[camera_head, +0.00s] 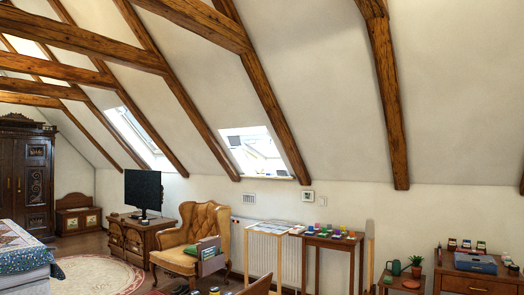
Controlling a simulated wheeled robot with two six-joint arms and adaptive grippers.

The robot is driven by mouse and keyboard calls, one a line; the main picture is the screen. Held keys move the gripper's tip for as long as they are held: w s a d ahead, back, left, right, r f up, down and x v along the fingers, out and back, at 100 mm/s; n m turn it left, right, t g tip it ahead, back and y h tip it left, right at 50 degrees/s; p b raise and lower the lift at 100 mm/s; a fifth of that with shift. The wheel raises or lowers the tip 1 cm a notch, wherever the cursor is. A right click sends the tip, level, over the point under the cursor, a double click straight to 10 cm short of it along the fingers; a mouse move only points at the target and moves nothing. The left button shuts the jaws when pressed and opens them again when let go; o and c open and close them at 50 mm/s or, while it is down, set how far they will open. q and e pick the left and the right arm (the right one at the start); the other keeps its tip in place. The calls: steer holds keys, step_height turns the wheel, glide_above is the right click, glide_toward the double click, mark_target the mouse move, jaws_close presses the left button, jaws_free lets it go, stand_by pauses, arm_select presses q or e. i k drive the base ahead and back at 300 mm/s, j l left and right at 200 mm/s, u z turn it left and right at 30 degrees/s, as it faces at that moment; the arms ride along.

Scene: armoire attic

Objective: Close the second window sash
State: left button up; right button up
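A roof window (253,151) is set low in the sloped ceiling near the middle of the view, bright with daylight. Inside its frame a paler panel looks tilted, but I cannot tell surely how far its sash stands open. Another roof window (140,138) is further left, seen at a steep angle between the beams, and its sash position is unclear. More bright glazing (24,46) shows at the far upper left, partly behind beams. Neither of my grippers is in view.
A tufted orange armchair (190,240), a wooden chest (143,236) with a dark screen (143,190), a radiator (274,246) and a narrow table (333,242) with small coloured items stand along the wall below the windows. A round rug (95,275) lies on open floor at left.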

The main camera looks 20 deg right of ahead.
mark_target(255, 133)
steer(key=i+j+u, duration=0.85)
steer(key=i, duration=0.35)
steer(key=i+j, duration=0.2)
steer(key=i, duration=0.65)
steer(key=i+j+u, duration=0.1)
steer(key=i, duration=0.8)
steer(key=i+j, duration=0.2)
steer(key=i, duration=0.65)
steer(key=i+l+z, duration=0.15)
steer(key=i+z, duration=1.1)
steer(key=z, duration=0.15)
steer(key=i+j+z, duration=0.3)
steer(key=z, duration=0.15)
steer(key=i+l+z, duration=0.2)
steer(key=i+z, duration=0.2)
steer(key=i, duration=0.65)
steer(key=i+j+z, duration=0.1)
steer(key=i+z, duration=0.25)
steer(key=i, duration=0.65)
